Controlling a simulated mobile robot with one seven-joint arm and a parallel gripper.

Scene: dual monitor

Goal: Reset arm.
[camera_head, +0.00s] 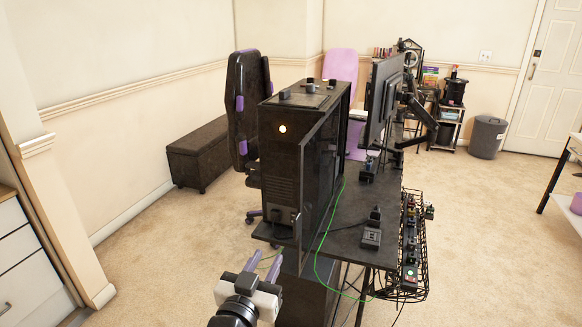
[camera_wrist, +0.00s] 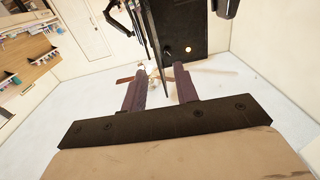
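My gripper (camera_head: 263,264) is at the bottom of the head view, in front of the near end of the desk. Its two purple fingers point up and away, with a gap between them. In the wrist view the two fingers of my gripper (camera_wrist: 160,82) stand apart with nothing held between them. A black computer tower (camera_head: 280,165) with a lit orange-white button stands on the desk just beyond my gripper. The tower (camera_wrist: 182,30) also shows past the fingers in the wrist view, tilted by the camera's angle.
The dark desk (camera_head: 345,240) holds a monitor (camera_head: 377,98) on an arm and small black devices. A green cable (camera_head: 322,245) hangs over its edge. A wire basket (camera_head: 410,255) hangs at right. A black chair (camera_head: 245,110) stands left. Open carpet (camera_head: 480,240) lies right.

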